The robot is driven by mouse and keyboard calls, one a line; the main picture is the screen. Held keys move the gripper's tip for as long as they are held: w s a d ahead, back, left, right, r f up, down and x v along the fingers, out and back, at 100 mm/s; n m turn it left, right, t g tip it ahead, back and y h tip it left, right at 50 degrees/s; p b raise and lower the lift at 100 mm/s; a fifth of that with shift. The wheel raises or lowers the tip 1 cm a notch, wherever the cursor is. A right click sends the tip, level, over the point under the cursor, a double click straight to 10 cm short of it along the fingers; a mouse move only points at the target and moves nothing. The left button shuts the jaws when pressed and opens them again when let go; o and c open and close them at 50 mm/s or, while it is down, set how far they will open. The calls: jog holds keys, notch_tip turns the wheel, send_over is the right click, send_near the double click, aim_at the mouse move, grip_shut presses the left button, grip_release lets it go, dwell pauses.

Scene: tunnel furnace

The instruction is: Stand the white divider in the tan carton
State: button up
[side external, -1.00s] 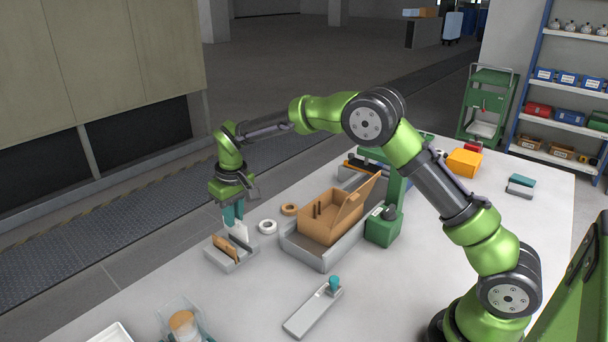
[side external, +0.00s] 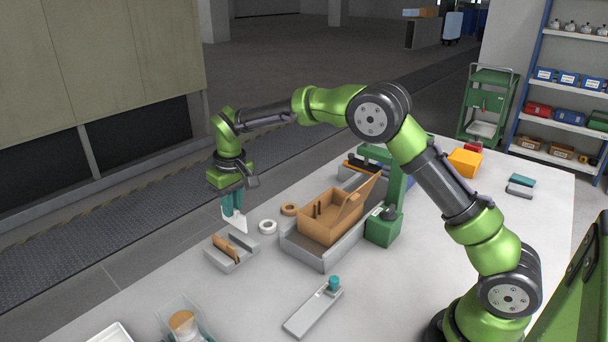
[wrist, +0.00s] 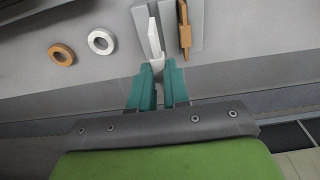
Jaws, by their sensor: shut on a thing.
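My gripper (side external: 232,204) has teal fingers shut on the white divider (side external: 236,223). The divider hangs below the fingers, raised above the grey slotted holder (side external: 240,260). In the wrist view the divider (wrist: 153,42) shows end-on between the fingertips (wrist: 158,82). A tan divider (side external: 224,248) stands tilted in the holder; it also shows in the wrist view (wrist: 185,30). The open tan carton (side external: 318,229) sits on a grey tray-like base to the right of my gripper. Its flap stands up at the right, and small brown upright pieces show inside it.
A white tape roll (side external: 268,227) and a tan tape roll (side external: 289,209) lie between holder and carton. A green machine (side external: 384,226) stands right of the carton. A flat grey block with a teal knob (side external: 312,310) lies in front.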

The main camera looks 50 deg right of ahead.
jog(key=shift+d, duration=0.1)
jog(key=s+d+r+m, duration=0.1)
jog(key=s+d+r, duration=0.35)
jog(key=d, duration=0.35)
jog(key=s+d+r+m, duration=0.1)
jog(key=s+d+r, duration=0.35)
jog(key=d, duration=0.35)
jog(key=s+d+f+n, duration=0.2)
jog(key=s+f, duration=0.3)
jog(key=s, duration=0.1)
jog(key=shift+d, duration=0.15)
jog(key=shift+f, duration=0.45)
dwell(0.3)
jog(key=shift+f, duration=0.5)
jog(key=shift+f, duration=0.45)
